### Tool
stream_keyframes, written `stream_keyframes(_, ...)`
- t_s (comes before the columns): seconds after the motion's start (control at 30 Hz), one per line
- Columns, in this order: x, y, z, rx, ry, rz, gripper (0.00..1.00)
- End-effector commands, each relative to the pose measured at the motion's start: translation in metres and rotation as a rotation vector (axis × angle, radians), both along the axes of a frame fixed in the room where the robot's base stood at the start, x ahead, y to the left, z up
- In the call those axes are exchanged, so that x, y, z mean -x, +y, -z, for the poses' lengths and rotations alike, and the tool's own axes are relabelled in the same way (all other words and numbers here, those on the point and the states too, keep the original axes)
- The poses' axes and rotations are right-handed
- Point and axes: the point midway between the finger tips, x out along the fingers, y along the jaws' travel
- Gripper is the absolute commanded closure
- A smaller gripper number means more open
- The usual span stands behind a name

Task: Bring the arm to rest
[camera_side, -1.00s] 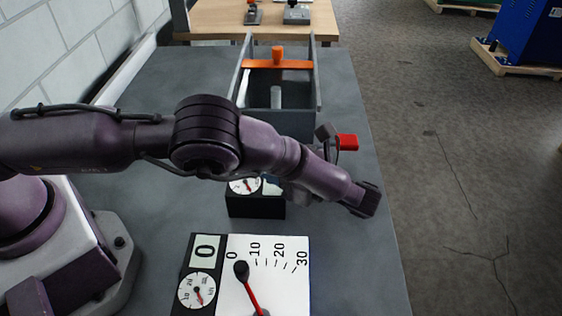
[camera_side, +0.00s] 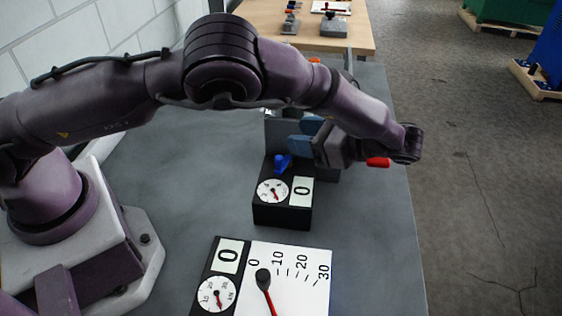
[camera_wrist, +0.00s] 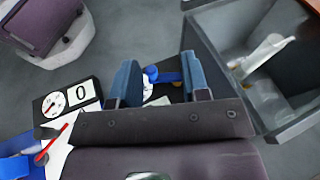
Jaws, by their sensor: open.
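My gripper (camera_side: 302,137) is open and empty, with blue fingers pointing left in the side view. It is raised above the far side of a black box with a dial and a "0" display (camera_side: 283,208). A blue part (camera_side: 283,163) sits at the top of this box. In the wrist view, my gripper (camera_wrist: 160,82) shows two blue fingers spread apart, and the blue part (camera_wrist: 168,77) shows between them. My gripper and wrist hide part of the area behind the box.
A chart board marked 0 to 30 (camera_side: 304,266) with a red pointer lies at the front, beside another dial and "0" display (camera_side: 217,292). A grey open bin (camera_wrist: 222,50) holds pale items. A wooden bench (camera_side: 270,13) stands behind. The table's left part is clear.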

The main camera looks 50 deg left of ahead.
Motion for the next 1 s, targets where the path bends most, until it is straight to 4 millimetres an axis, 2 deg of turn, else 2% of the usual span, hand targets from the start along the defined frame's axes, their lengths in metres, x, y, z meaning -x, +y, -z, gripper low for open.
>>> stream_keyframes(0.03, 0.000, 0.012, -0.020, 0.074, -0.052, -0.046, 0.58)
stream_keyframes(0.27, 0.020, 0.050, -0.083, 0.355, -0.296, -0.215, 0.58)
stream_keyframes(0.5, 0.062, 0.078, -0.138, 0.607, -0.589, -0.380, 0.58)
stream_keyframes(0.8, 0.132, 0.095, -0.184, 0.851, -0.995, -0.559, 0.58)
stream_keyframes(1.0, 0.177, 0.097, -0.193, 0.963, -1.269, -0.656, 0.58)
